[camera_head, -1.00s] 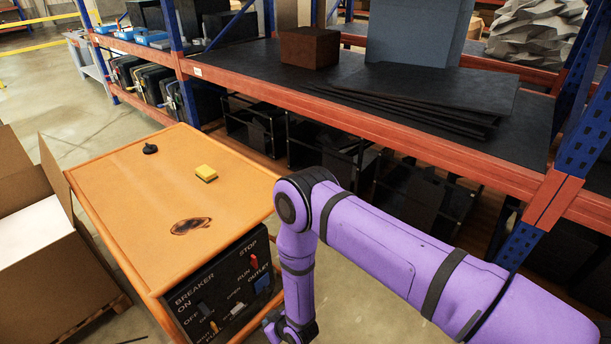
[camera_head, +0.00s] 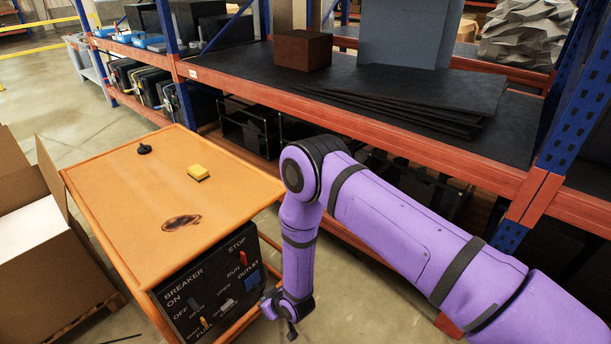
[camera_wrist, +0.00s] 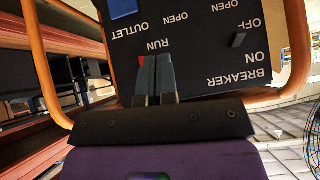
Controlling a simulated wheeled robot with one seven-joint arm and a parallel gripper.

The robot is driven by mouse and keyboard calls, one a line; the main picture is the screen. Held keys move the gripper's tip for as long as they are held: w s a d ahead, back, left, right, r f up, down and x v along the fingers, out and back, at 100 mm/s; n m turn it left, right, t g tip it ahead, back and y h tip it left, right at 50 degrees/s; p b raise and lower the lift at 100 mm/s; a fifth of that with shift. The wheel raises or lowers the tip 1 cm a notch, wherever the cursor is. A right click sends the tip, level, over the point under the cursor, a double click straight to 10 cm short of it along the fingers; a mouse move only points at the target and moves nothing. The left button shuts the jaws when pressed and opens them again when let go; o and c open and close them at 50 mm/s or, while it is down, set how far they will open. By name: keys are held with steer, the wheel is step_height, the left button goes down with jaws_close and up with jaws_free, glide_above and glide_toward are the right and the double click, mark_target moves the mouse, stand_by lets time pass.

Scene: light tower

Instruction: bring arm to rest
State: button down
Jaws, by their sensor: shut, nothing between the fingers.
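My purple arm reaches in from the lower right in the head view and bends down at the elbow. My gripper (camera_head: 286,318) hangs low beside the right end of the orange cart (camera_head: 110,180). In the wrist view my gripper (camera_wrist: 154,98) is shut and empty, its two dark fingers side by side. Beyond the fingertips is the black control panel (camera_wrist: 195,60), upside down in that view, with the words BREAKER, ON, OFF, RUN and OUTLET. The panel also shows in the head view (camera_head: 205,290). A red switch (camera_wrist: 141,61) is partly hidden by the fingers.
A yellow sponge (camera_head: 198,172), a black knob-like piece (camera_head: 144,149) and a dark stain (camera_head: 181,222) are on the cart top. An open cardboard box (camera_head: 55,275) stands left. A blue-and-orange shelf rack (camera_head: 400,150) runs behind my arm. Some floor is free near my gripper.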

steer(key=w+d+r+m+h, duration=0.15)
steer(key=w+r, duration=0.25)
steer(key=r, duration=0.4)
steer(key=w+d+r+t, duration=0.1)
steer(key=w+d+r, duration=0.25)
steer(key=r, duration=0.55)
steer(key=w+d+r, duration=0.1)
steer(key=w+r, duration=0.4)
steer(key=r, duration=0.3)
steer(key=d+r+m+h, duration=0.1)
steer(key=d+r, duration=0.6)
steer(key=r, duration=0.4)
steer(key=d+r+m+h, duration=0.1)
steer(key=d+r+h, duration=0.1)
steer(key=d+r, duration=0.7)
steer(key=s+d+r+m+h, duration=0.1)
steer(key=s+d+r, duration=0.55)
steer(key=r, duration=0.25)
steer(key=s+d+r+m+h, duration=0.1)
steer(key=s+d+r+m, duration=0.1)
steer(key=s+d+r, duration=0.6)
steer(key=s+d+r+m, duration=0.1)
steer(key=s+d+r, duration=0.1)
steer(key=s, duration=0.7)
steer(key=s+d+r+m+g, duration=0.1)
steer(key=s+d+r, duration=0.2)
steer(key=s, duration=0.7)
steer(key=shift+d+r+m, duration=0.35)
steer(key=shift+r, duration=0.05)
